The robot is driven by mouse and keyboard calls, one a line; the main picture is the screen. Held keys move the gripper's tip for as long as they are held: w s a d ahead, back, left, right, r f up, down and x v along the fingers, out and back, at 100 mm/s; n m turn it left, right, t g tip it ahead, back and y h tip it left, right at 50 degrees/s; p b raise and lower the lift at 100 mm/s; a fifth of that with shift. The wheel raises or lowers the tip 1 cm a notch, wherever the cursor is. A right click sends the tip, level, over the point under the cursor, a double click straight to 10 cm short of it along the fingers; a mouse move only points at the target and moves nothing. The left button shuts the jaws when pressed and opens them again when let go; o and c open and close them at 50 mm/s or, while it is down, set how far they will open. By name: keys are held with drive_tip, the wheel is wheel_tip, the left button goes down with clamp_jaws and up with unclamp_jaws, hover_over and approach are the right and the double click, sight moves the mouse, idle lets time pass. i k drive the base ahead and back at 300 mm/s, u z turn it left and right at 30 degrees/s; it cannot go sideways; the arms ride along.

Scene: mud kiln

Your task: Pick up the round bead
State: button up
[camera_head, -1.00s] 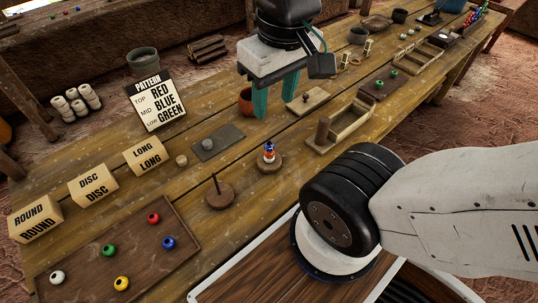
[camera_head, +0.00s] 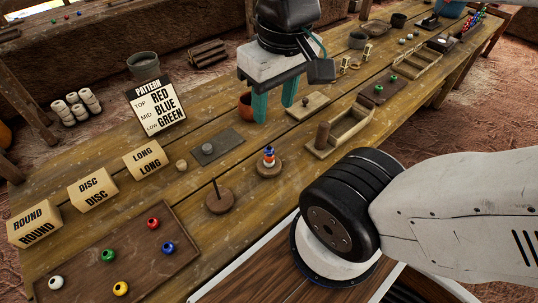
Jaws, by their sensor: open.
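Several round beads lie apart on a brown tray (camera_head: 75,266) at the lower left: white (camera_head: 55,283), green (camera_head: 108,255), red (camera_head: 152,223), blue (camera_head: 168,247) and yellow (camera_head: 120,288). Which one the task means cannot be told. My gripper (camera_head: 274,112) hangs over the middle of the table with its teal fingers apart and nothing seen between them. It is well up and to the right of the tray. A box marked ROUND (camera_head: 36,226) stands at the tray's upper left.
A bare peg on a round base (camera_head: 219,201) and a peg with stacked beads (camera_head: 269,161) stand between tray and gripper. Boxes marked DISC (camera_head: 92,189) and LONG (camera_head: 146,159) and a pattern sign (camera_head: 157,105) line the back. A wooden holder (camera_head: 340,132) stands to the right.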

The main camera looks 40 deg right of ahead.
sight(267, 152)
drive_tip(key=k, duration=1.3)
drive_tip(key=z, duration=0.6)
drive_tip(key=i, duration=0.8)
drive_tip(key=u, duration=0.05)
